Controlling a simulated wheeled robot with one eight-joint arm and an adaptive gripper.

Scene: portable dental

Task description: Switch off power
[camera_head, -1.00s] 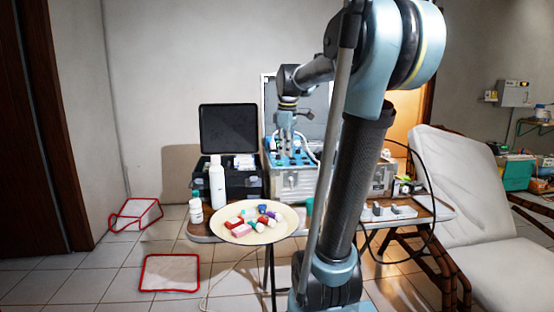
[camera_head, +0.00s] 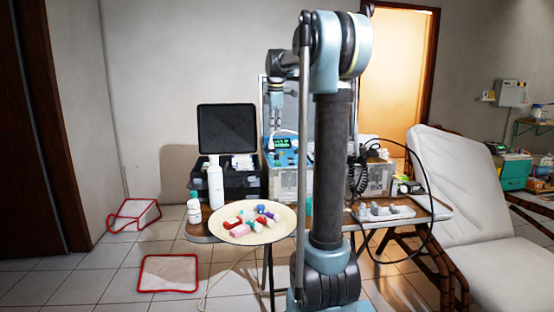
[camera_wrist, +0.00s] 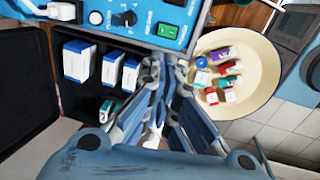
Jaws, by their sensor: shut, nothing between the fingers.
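The blue control panel (camera_head: 284,157) sits on top of the silver metal dental unit (camera_head: 284,184) on the table. In the wrist view the panel (camera_wrist: 110,18) fills the top, with dark knobs, white dials and a green rocker switch (camera_wrist: 168,31) in a black frame near its right edge. The switch looks lit green; which way it is pressed I cannot tell. My gripper (camera_wrist: 167,72) is shut and empty, below the switch in the wrist view and apart from the panel. In the head view my gripper (camera_head: 276,122) hangs above the panel, small and partly blended with it.
An open black case (camera_head: 228,160) with white-and-blue boxes (camera_wrist: 76,62) stands left of the unit. A white bottle (camera_head: 215,187) and a cream tray (camera_head: 236,238) of coloured items are in front. A hose hangs right of the unit; a reclined chair (camera_head: 460,210) is farther right.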

